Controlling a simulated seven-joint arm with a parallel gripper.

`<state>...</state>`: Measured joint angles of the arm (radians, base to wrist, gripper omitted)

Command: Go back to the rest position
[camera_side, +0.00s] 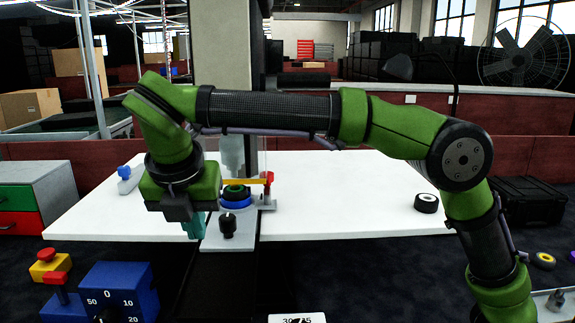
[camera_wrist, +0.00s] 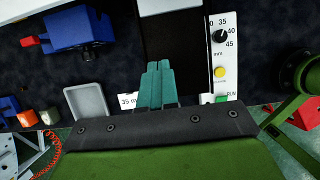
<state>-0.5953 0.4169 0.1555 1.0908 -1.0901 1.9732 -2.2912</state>
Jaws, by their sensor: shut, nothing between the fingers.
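My gripper (camera_side: 193,226) hangs below the green and black arm at the left of the white table, pointing down. Its teal fingers also show in the wrist view (camera_wrist: 157,84), pressed together with nothing between them. The fingers are left of a fixture (camera_side: 237,200) with a blue ring, a green ring and a black knob, and look apart from it. The arm is bent, with its long upper link nearly level above the table.
The white table (camera_side: 340,190) is mostly bare, with a small black roller (camera_side: 426,203) at its right. A blue dial box (camera_side: 118,290) stands at front left. The wrist view shows a panel (camera_wrist: 221,60) with a dial and a yellow button, and a grey tray (camera_wrist: 87,102).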

